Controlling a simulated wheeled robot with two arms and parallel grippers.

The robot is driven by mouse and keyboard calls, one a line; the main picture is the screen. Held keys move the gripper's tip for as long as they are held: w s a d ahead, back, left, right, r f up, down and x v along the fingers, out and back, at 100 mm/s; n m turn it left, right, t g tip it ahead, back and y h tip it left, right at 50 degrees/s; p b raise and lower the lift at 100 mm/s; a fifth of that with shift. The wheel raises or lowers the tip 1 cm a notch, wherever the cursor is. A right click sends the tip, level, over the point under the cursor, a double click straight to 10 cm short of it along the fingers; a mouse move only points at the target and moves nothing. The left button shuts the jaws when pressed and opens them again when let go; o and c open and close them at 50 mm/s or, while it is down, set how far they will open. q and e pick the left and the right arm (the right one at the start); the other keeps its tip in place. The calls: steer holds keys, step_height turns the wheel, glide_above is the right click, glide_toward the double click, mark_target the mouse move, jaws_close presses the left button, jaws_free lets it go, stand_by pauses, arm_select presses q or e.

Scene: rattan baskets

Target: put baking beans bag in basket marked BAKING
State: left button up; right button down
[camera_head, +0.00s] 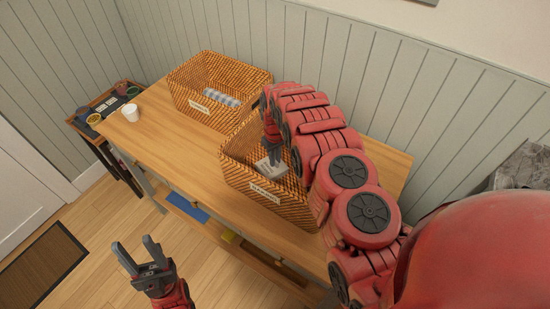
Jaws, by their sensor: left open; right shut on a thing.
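Two rattan baskets stand on the wooden table. The nearer basket (237,176) has a white label on its front, and the farther basket (187,79) has one too; both labels are too small to read. My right arm reaches over the nearer basket, and my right gripper (274,158) points down inside it. It is shut on a pale bag (271,168), which looks like the baking beans bag, low inside the basket. I cannot tell whether the bag touches the basket floor. My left gripper (137,256) is open and empty, in front of the table over the floor.
A grey checked item (220,98) lies in the farther basket. A white cup (131,113) stands near the table's left end. A small dark side table (103,104) holds several small pots. The tabletop (165,150) in front of the farther basket is clear.

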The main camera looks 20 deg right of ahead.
steer(key=c, duration=0.9)
jaws_free()
steer(key=shift+r, duration=0.15)
steer(key=shift+w+r, duration=0.15)
steer(key=shift+r, duration=0.3)
step_height(320, 180, up, 3)
steer(key=shift+r+b, duration=0.15)
steer(key=shift+b, duration=1)
step_height(320, 180, up, 3)
steer(key=shift+f, duration=0.1)
step_height(320, 180, up, 5)
steer(key=p, duration=0.5)
